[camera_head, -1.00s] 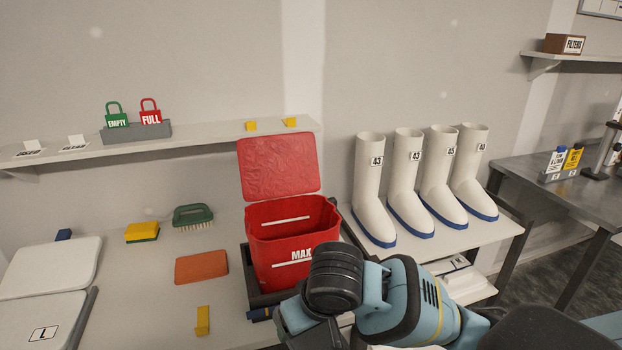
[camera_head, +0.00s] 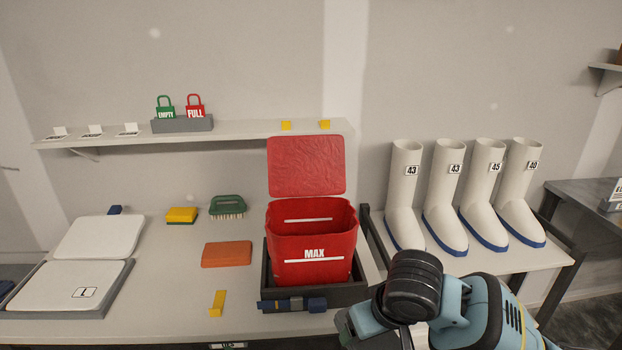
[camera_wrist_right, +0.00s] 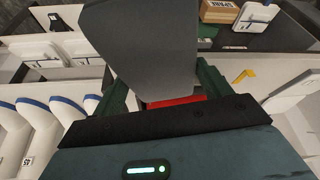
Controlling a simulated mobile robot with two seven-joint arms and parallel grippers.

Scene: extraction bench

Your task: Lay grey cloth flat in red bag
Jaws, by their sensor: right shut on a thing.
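The red bag (camera_head: 312,245) stands upright and open in the head view, its lid (camera_head: 306,166) raised behind it and MAX printed on its front. Its inside looks empty as far as I can see. The grey cloth (camera_wrist_right: 140,45) shows in the right wrist view as a flat, stiff-looking grey sheet. My right gripper (camera_wrist_right: 167,90) is shut on it between green fingers. In the head view my right arm is at lower right, beside the bag's front right; its fingers and the cloth are not visible there. My left gripper is not in view.
A dark tray (camera_head: 355,293) surrounds the bag's base. White boots (camera_head: 447,210) stand to the right. An orange pad (camera_head: 227,254), a green brush (camera_head: 227,206), a sponge (camera_head: 181,214) and a yellow piece (camera_head: 217,302) lie to the left. A shelf (camera_head: 240,131) runs behind.

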